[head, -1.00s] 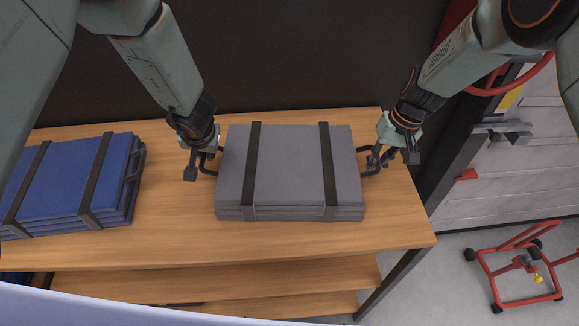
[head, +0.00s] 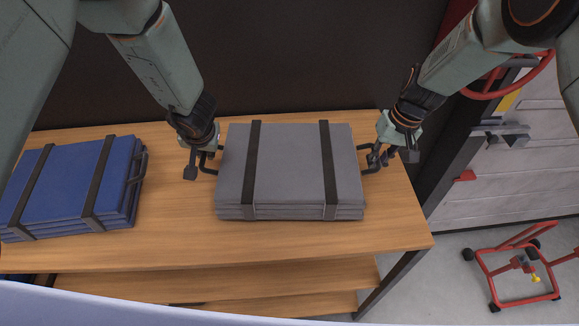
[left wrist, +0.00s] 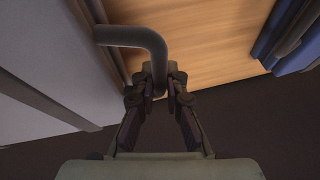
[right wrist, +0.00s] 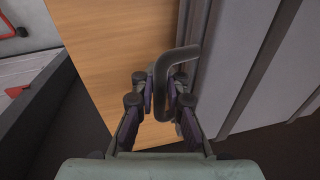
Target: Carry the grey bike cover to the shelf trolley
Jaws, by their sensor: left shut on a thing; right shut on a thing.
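The grey bike cover (head: 287,165) is a folded stack with two dark straps and a dark handle at each end. It is over the wooden shelf top in the head view; I cannot tell whether it touches the wood. My left gripper (head: 200,168) is shut on its left handle, which shows between the fingers in the left wrist view (left wrist: 150,45). My right gripper (head: 376,162) is shut on its right handle, also seen in the right wrist view (right wrist: 178,60). The shelf trolley is not clearly identifiable in these frames.
A folded blue cover (head: 68,185) with dark straps lies to the left on the wooden shelf unit (head: 200,248). A dark wall (head: 290,60) stands behind. At the right are a red wheeled frame (head: 515,270) on the floor and a red handwheel (head: 510,85).

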